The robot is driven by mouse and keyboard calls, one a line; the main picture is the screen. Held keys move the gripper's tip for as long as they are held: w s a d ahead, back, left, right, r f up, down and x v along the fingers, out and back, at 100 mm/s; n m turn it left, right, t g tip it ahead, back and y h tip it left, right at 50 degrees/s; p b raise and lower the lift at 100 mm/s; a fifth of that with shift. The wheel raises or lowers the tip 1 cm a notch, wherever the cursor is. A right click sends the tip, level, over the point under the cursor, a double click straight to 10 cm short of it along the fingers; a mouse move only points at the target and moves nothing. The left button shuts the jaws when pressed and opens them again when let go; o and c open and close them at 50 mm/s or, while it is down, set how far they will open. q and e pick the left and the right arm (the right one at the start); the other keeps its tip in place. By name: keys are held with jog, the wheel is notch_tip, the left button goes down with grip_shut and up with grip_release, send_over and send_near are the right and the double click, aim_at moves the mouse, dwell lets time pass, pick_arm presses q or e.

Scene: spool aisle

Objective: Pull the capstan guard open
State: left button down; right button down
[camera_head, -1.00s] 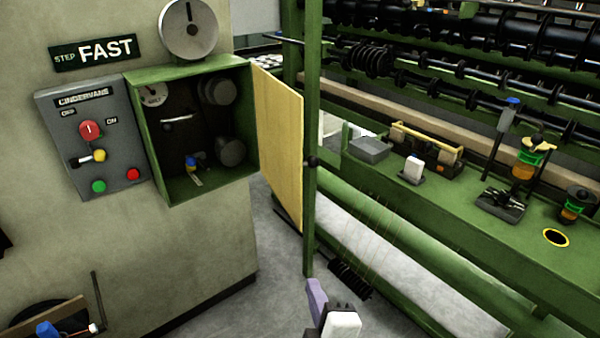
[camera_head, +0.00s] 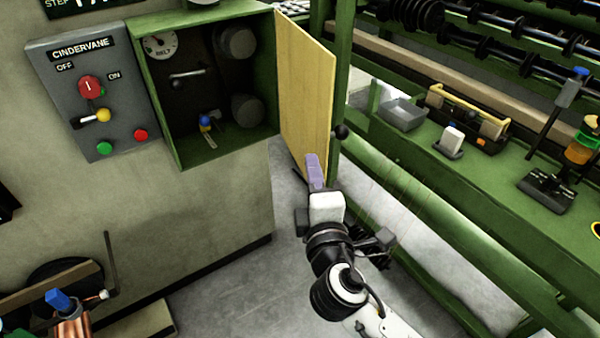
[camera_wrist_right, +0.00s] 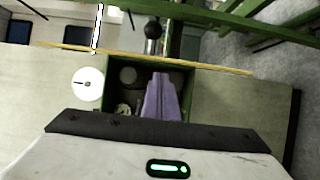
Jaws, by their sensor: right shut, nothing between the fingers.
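The capstan guard is a yellow door panel (camera_head: 304,82) hinged at the right side of a green box (camera_head: 225,153) on the wall. It stands swung out, well open, and the box interior shows. A black ball knob (camera_head: 340,131) sits at its outer edge. My left gripper is not in view.
A grey switch panel (camera_head: 70,135) with a red knob and coloured buttons is left of the box. A green machine bench (camera_head: 420,170) with a grey tray (camera_head: 403,114) runs along the right. Grey floor (camera_head: 240,295) is open between.

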jog(key=shift+w+d, duration=0.15)
jog(key=shift+d, duration=0.55)
jog(key=shift+r, duration=0.1)
jog(key=w+d+p, duration=0.1)
jog(key=w+d, duration=0.3)
jog(key=d, duration=0.4)
